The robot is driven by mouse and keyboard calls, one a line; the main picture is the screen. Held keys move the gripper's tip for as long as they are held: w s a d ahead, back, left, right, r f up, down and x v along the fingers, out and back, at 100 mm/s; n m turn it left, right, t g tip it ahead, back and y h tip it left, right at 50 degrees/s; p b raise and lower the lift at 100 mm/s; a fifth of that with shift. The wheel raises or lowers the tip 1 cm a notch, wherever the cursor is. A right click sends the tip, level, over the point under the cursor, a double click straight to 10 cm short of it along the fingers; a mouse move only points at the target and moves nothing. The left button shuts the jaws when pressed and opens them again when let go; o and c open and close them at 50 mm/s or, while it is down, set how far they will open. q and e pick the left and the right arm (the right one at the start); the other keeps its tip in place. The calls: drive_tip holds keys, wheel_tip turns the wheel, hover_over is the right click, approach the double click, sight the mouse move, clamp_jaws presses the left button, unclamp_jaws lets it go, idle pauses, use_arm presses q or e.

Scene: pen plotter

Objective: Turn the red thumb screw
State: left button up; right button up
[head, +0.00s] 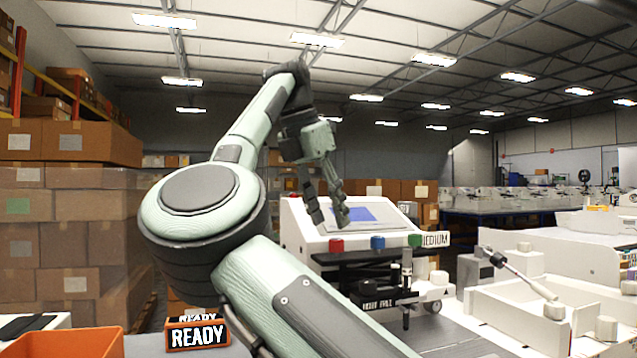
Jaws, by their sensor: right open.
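A white machine (298,228) with a tilted screen stands in the middle. Along its front edge sit a small red knob (336,245), a blue one (377,242) and a green one (415,240). My right gripper (330,222) is open and empty, fingers pointing down. Its fingertips show just above the red knob in the picture, in front of the screen's left part, apart from the knob. My left gripper is not in view.
A black carriage with a pen-like holder (406,290) sits below the knobs. An orange bin (70,343) and a READY sign (197,332) stand at lower left. White-walled fixtures (500,318) fill the right. Stacked cartons (75,235) stand behind at left.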

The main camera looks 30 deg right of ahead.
drive_tip(key=v, duration=0.7)
drive_tip(key=shift+r, duration=0.35)
drive_tip(key=shift+s+a+f, duration=0.1)
